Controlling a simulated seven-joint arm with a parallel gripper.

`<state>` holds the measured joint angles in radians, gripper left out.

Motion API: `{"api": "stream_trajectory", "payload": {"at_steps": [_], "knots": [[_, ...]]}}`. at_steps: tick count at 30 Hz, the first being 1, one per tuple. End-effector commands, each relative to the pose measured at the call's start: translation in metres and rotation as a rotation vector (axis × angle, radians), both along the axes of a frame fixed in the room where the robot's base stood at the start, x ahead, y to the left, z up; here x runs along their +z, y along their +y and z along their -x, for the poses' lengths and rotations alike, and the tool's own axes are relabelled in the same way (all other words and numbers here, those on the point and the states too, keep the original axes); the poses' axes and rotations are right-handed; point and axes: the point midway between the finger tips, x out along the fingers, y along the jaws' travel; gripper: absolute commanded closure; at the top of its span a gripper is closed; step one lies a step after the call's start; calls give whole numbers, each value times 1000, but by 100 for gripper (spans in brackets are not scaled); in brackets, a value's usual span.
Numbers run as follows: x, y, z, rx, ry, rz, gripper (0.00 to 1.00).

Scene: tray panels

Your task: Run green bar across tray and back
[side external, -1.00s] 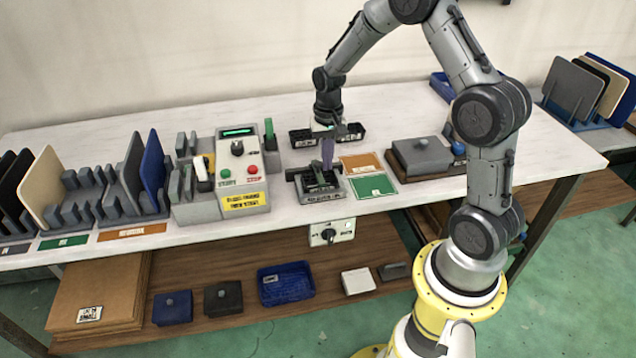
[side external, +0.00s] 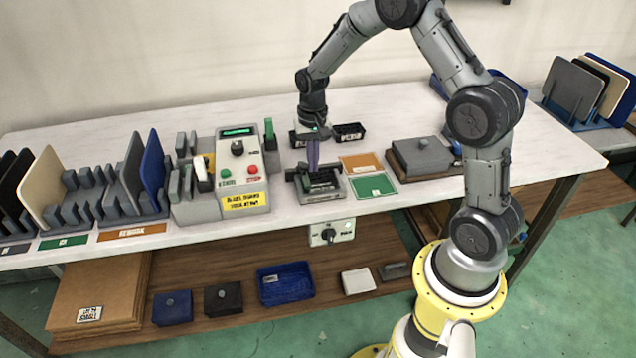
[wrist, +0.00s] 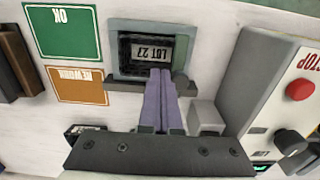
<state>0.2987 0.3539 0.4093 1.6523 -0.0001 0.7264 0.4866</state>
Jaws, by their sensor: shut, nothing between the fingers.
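The small tray (side external: 338,194) is a grey-green frame with a dark inside, near the front edge of the bench. In the wrist view the tray (wrist: 120,40) holds a card reading "LOT 27". A dull grey-green bar (wrist: 181,60) lies along its right side in that view; I cannot tell whether it is the green bar of the task. My gripper (side external: 313,171) points down with its long purple fingers shut and empty. In the wrist view the fingertips (wrist: 161,72) are at the tray's near edge, just left of that bar. Contact cannot be told.
A control box (side external: 238,165) with a knob and buttons stands close left of the tray. Orange (side external: 361,162) and green (side external: 373,187) cards lie right of it. Black bins (side external: 349,132) stand behind it. A lidded grey box (side external: 421,152) is farther right.

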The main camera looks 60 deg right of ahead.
Motion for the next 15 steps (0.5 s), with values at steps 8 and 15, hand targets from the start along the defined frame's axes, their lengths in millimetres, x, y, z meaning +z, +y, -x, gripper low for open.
{"api": "stream_trajectory", "payload": {"at_steps": [8, 15], "knots": [[0, 8, -7, 0, -1, 1, 100], [0, 14, -14, 1, 0, 0, 100]]}}
